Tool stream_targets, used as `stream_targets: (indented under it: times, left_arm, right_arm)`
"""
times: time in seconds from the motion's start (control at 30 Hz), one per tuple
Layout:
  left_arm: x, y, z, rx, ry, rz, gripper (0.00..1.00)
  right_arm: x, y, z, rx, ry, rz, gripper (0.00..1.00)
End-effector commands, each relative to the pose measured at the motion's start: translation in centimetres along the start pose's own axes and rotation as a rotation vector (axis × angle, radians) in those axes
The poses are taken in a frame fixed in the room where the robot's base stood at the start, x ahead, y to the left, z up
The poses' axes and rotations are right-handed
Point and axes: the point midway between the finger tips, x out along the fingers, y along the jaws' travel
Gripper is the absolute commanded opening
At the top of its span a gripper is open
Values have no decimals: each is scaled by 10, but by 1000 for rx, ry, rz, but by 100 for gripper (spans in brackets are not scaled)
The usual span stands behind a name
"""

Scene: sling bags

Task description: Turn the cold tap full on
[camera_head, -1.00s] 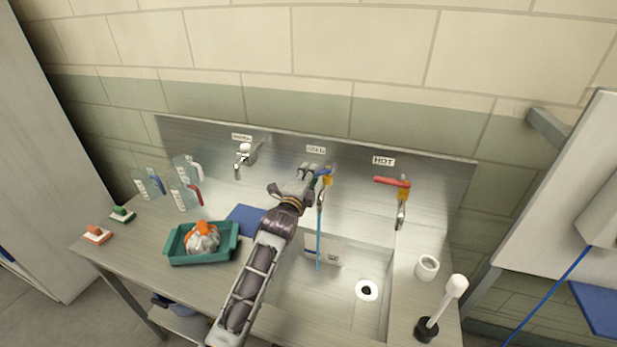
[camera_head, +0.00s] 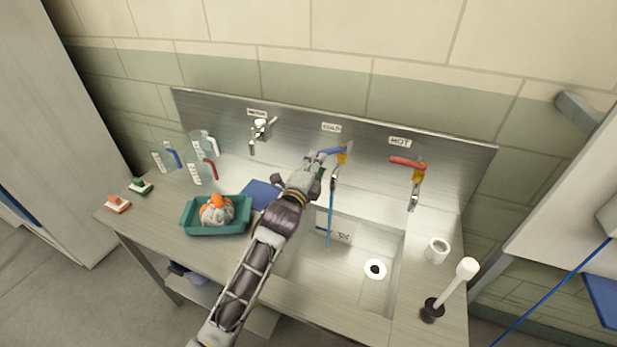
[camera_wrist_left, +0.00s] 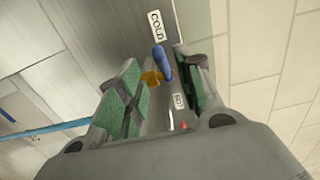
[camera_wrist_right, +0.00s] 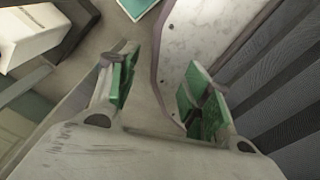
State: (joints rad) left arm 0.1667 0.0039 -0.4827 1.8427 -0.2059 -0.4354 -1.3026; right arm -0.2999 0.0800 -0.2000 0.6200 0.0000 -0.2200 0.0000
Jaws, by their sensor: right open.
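The cold tap's blue lever (camera_head: 330,152) points left from its yellow body (camera_head: 342,156), under the COLD label. A thin blue stream (camera_head: 330,218) runs from its spout into the sink. My left gripper (camera_head: 311,168) is just below and left of the lever. In the left wrist view its two green-padded fingers (camera_wrist_left: 155,85) stand apart, with the blue lever (camera_wrist_left: 162,62) showing in the gap towards the tips; I cannot tell whether they touch. My right gripper (camera_wrist_right: 158,88) shows only in the right wrist view, open and empty.
The hot tap's red lever (camera_head: 407,161) is to the right, and another tap (camera_head: 262,130) is to the left. A teal tray (camera_head: 190,220) with a bundle, several jugs and two brushes stand on the left counter. A plunger (camera_head: 447,290) and white cup (camera_head: 437,250) are right of the sink (camera_head: 300,262).

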Motion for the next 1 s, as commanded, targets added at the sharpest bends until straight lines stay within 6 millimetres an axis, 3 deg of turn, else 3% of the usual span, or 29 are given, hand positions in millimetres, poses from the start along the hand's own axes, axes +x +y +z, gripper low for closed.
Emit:
stream_targets:
  times: [0.5,0.97,1.0]
  left_arm:
    - [-49,1,0,0,0,1,36]
    - [-55,0,0,0,0,1,36]
    - [-55,0,0,0,0,1,36]
  right_arm:
    - [0,0,0,0,0,0,49]
    - [0,0,0,0,0,0,49]
    - [0,0,0,0,0,0,45]
